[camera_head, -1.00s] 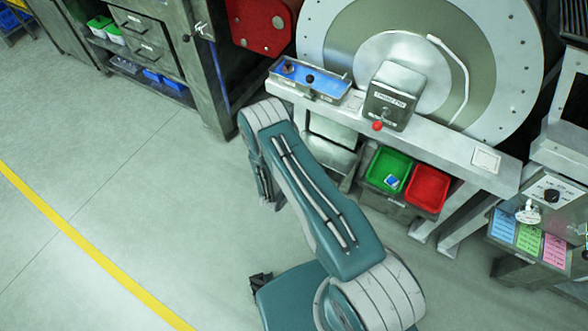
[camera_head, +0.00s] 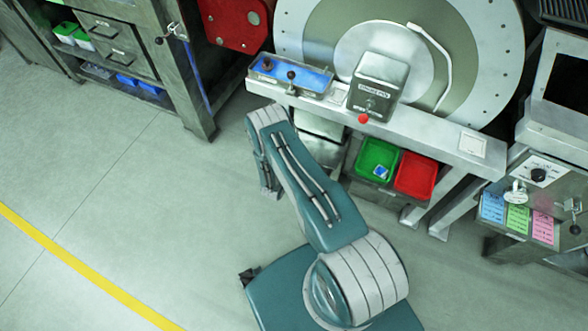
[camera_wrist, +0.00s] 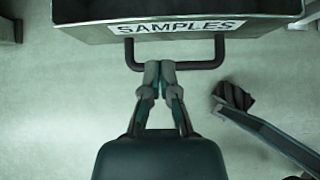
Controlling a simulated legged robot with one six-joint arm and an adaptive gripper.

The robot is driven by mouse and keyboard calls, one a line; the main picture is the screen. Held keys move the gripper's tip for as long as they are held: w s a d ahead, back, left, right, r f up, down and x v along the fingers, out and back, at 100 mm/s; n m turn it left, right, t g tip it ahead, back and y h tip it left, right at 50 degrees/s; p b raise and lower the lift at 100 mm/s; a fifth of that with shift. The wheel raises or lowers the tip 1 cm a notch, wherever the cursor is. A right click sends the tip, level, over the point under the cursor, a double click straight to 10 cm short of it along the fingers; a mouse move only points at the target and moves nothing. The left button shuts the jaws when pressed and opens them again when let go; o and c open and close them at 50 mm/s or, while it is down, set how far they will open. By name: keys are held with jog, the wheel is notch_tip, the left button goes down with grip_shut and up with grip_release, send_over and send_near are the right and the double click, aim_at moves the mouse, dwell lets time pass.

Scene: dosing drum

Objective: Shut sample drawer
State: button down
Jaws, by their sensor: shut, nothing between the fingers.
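The sample drawer (camera_wrist: 85,36) fills the top of the wrist view, a grey metal front with a white "SAMPLES" label (camera_wrist: 178,27). Its dark bar handle (camera_wrist: 210,65) sticks out below the label. My gripper (camera_wrist: 160,66) is shut and empty, its fingertips together at the middle of the handle bar. They overlap the bar in this view; I cannot tell whether they press on it. Part of the drawer's inside shows dark above the front. In the head view my arm hides the gripper and the handle.
A green bin (camera_head: 366,163) and a red bin (camera_head: 416,176) stand under the bench (camera_head: 420,138). A blue tray (camera_head: 292,76) and a metal control box (camera_head: 380,82) with a red knob sit on it. A cabinet (camera_head: 120,25) stands at left. The floor at left is clear.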

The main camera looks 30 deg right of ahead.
jog(key=shift+w+d+r, duration=0.1)
jog(key=shift+w+d, duration=0.85)
jog(key=shift+d, duration=0.25)
jog(key=shift+w+d, duration=0.8)
jog(key=shift+d, duration=0.15)
